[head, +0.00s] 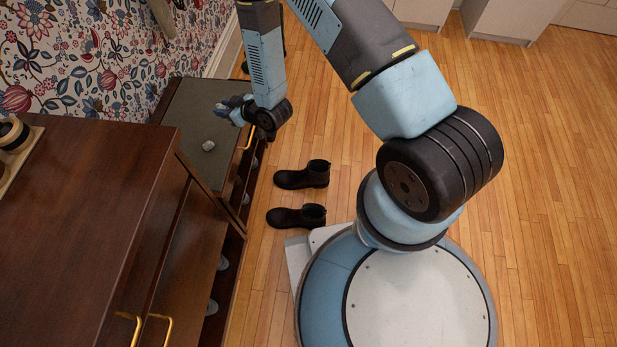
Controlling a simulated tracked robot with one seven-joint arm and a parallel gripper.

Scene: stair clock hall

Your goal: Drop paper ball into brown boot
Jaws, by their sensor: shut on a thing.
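My gripper (229,109) is over the grey-green top of the low bench, its fingers pointing left. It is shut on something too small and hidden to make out. A small pale grey crumpled lump (208,146), which looks like a paper ball, lies on the bench top, apart from my gripper and nearer the camera. Two very dark ankle boots stand on the floor right of the bench: a farther boot (302,176) and a nearer boot (297,217). I cannot tell brown from black on them.
The low bench (190,112) runs along the floral wall, with pale shoes (212,307) in its lower openings. A tall dark wooden cabinet (85,215) with brass handles fills the near left. Pale cabinets (510,18) stand at the back. The wooden floor (560,170) at right is clear.

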